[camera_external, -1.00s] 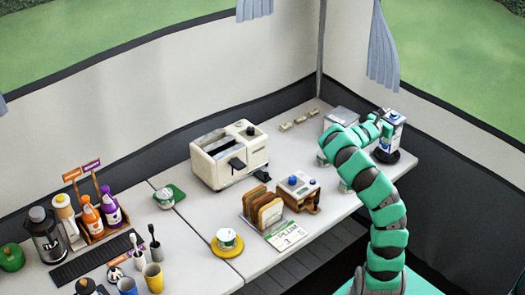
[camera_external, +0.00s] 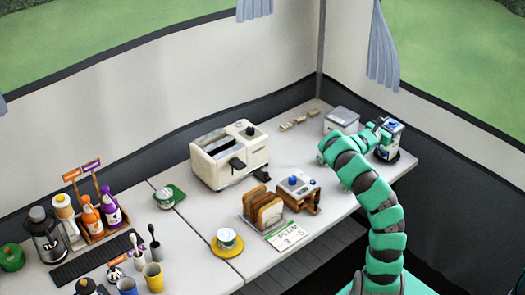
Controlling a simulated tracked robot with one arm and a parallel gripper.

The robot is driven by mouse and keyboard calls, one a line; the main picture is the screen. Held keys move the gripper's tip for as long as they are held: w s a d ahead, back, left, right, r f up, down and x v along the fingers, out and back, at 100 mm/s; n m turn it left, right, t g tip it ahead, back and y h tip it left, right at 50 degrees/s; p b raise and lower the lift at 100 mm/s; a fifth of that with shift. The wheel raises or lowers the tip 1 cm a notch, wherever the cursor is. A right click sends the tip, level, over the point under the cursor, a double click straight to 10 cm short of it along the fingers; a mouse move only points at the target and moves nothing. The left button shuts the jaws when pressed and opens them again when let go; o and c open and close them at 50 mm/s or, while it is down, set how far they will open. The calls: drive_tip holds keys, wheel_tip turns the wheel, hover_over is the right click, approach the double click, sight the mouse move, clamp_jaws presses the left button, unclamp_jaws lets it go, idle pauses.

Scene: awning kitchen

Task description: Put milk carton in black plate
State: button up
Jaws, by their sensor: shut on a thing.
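The milk carton (camera_external: 391,138) is white and blue with a dark top, upright at the right end of the counter. It stands over the black plate (camera_external: 396,158), a dark round disc whose rim shows around the carton's base. I cannot tell whether the carton's base touches the plate. My gripper (camera_external: 382,130) is shut on the carton from its left side, near the upper part. The fingertips are small here and partly hidden by the carton and my green arm.
A grey-white box (camera_external: 341,120) stands just left of my gripper. A cream toaster (camera_external: 230,155), a small blue-knobbed device (camera_external: 299,191) and a toast rack (camera_external: 263,207) stand further left. Small blocks (camera_external: 299,120) lie at the back. The counter's right edge is close to the plate.

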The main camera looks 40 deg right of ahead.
drive_tip(key=o, duration=1.3)
drive_tip(key=shift+o, duration=0.2)
drive_tip(key=shift+r, duration=0.5)
drive_tip(key=a+p, duration=0.3)
drive_tip(key=a, duration=0.9)
drive_tip(key=shift+f, duration=0.15)
